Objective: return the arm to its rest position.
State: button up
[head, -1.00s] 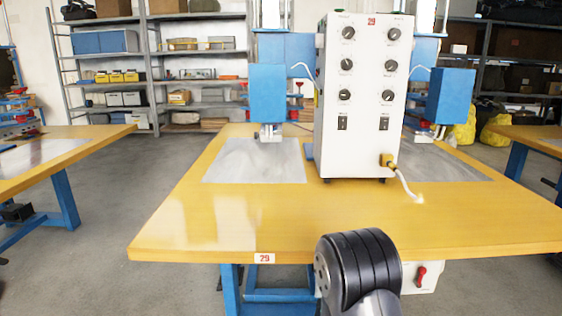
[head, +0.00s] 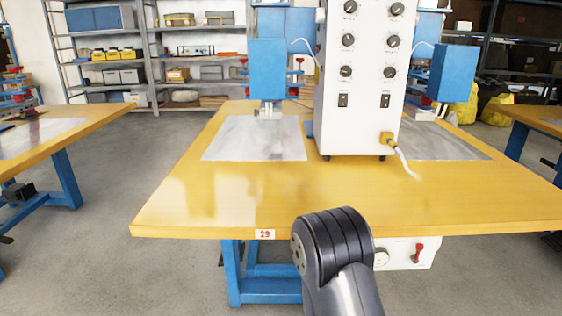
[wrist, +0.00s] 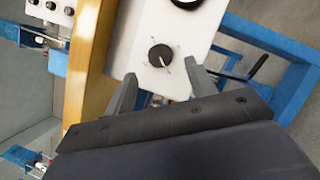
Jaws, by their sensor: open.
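My gripper shows in the wrist view (wrist: 160,90), its two grey fingers apart with nothing between them. Beyond the fingers is a white switch box (wrist: 180,45) with a black round knob (wrist: 160,55), under the table edge. In the head view my arm's dark elbow stands in front of the table's front edge; the gripper itself is not visible there. The white box also shows in the head view (head: 405,258), partly hidden behind my arm, with a red switch (head: 418,252) on it.
The yellow table (head: 230,205) marked 29 carries a white control cabinet (head: 358,80) and blue welding heads (head: 267,70). Blue legs (head: 232,275) stand below it. Other tables flank it left (head: 60,148) and right. Shelves (head: 195,50) stand behind. Grey floor is clear at left.

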jog(key=shift+w+d+r+m+g+y+p, duration=0.35)
jog(key=shift+w+m+g+y+p, duration=0.55)
jog(key=shift+m, duration=2.35)
jog(key=shift+w+d+r+m+g+y+p, duration=0.4)
jog(key=shift+w+m+g+y+p, duration=0.45)
jog(key=shift+m, duration=2.35)
jog(key=shift+w+d+r+m+g+y+p, duration=0.35)
jog(key=shift+w+m+g+y+p, duration=0.55)
jog(key=shift+m, duration=2.35)
jog(key=shift+s, duration=0.15)
